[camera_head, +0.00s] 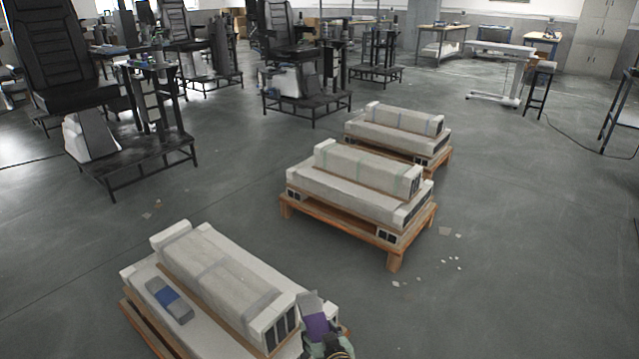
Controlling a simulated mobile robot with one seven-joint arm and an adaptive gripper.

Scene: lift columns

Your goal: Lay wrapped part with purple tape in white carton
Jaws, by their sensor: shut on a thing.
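The wrapped part with purple tape (317,324) is a grey piece with a purple band, at the bottom centre. My gripper (324,342) is shut on it, at the right end of the nearest pallet stack. The fingers are small in view and partly cut off by the bottom edge. A second grey wrapped part with a blue band (168,297) lies on the left ledge of that stack. I cannot pick out a separate open white carton. The nearest stack has long white packaging (222,275) with pale end caps and dark slots at its right end.
The nearest wooden pallet (145,326) is at the lower left. Two more pallets with white packaging, a middle one (357,183) and a far one (399,128), stand behind it. Black chair stands (128,150) are at the upper left.

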